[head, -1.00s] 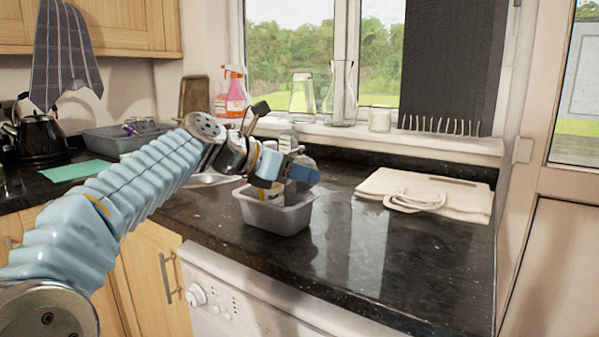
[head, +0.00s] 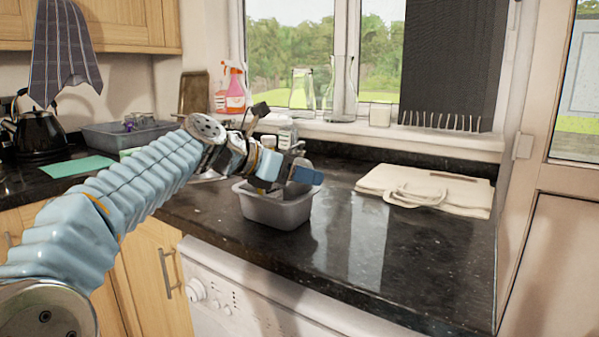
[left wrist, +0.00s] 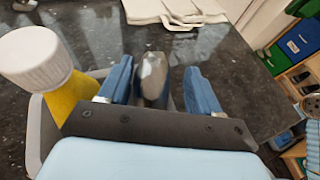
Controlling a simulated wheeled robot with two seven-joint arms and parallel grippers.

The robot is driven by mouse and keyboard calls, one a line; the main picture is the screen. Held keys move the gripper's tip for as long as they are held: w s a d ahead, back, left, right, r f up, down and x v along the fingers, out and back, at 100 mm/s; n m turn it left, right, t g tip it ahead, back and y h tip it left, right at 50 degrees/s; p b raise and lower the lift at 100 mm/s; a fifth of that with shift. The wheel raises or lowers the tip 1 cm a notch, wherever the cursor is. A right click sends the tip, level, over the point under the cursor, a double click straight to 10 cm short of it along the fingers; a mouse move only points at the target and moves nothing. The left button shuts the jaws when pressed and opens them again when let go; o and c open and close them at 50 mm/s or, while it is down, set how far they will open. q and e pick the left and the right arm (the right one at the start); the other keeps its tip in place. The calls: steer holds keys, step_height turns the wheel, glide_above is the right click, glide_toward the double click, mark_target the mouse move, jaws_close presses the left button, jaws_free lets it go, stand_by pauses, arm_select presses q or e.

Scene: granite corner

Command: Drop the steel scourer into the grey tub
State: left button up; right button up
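The grey tub (head: 275,210) stands on the dark counter near its front edge; its rim shows at the left of the left wrist view (left wrist: 36,135). My left gripper (head: 305,174) is over the tub. In the left wrist view its two blue fingers (left wrist: 160,82) are spread apart. The steel scourer (left wrist: 152,76), a rounded shiny grey lump, shows between them, close to the left finger with a clear gap to the right one. Whether it touches a finger, and its height above the tub floor, I cannot tell. My right gripper is out of view.
A cream cloth bag (head: 425,190) lies on the right of the counter. White bottles (head: 282,130) are behind my gripper. The counter right of the tub is clear.

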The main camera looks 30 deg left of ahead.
arm_select(q)
steer(key=shift+r, duration=0.2)
steer(key=r+v, duration=0.1)
steer(key=v, duration=1.1)
